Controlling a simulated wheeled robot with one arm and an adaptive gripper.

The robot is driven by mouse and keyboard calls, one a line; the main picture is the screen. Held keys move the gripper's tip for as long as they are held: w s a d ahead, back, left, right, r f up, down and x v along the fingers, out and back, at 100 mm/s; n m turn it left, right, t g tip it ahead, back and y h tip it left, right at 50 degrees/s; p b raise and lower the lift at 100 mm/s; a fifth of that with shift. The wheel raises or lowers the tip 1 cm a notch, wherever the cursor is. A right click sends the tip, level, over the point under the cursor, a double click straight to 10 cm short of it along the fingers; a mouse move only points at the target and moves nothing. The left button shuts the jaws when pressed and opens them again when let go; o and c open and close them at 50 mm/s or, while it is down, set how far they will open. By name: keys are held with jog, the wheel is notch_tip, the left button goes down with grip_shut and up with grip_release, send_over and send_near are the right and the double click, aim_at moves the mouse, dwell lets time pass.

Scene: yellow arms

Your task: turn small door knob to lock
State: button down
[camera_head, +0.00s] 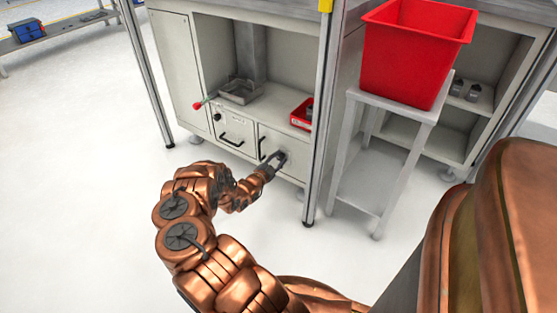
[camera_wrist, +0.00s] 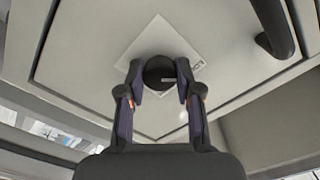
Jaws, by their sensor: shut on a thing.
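The small door knob (camera_wrist: 160,73) is round and black, set on a pale square plate on a grey door. It shows in the wrist view between the fingertips of my gripper (camera_wrist: 159,82). The two fingers are closed on it from its left and right sides. In the head view my gripper (camera_head: 277,158) is at the front of the right lower door (camera_head: 290,150), and it hides the knob there. A black curved handle (camera_wrist: 277,28) is on the same door, to the right of the knob in the wrist view.
A left lower door (camera_head: 235,132) has its own handle and black knob (camera_head: 217,117). A metal post (camera_head: 319,130) stands close right of my gripper. A red bin (camera_head: 412,55) stands on a small white stand (camera_head: 388,105).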

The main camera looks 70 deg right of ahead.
jog(key=c, duration=0.8)
grip_release()
jog(key=v, duration=1.2)
jog(key=shift+w, duration=0.15)
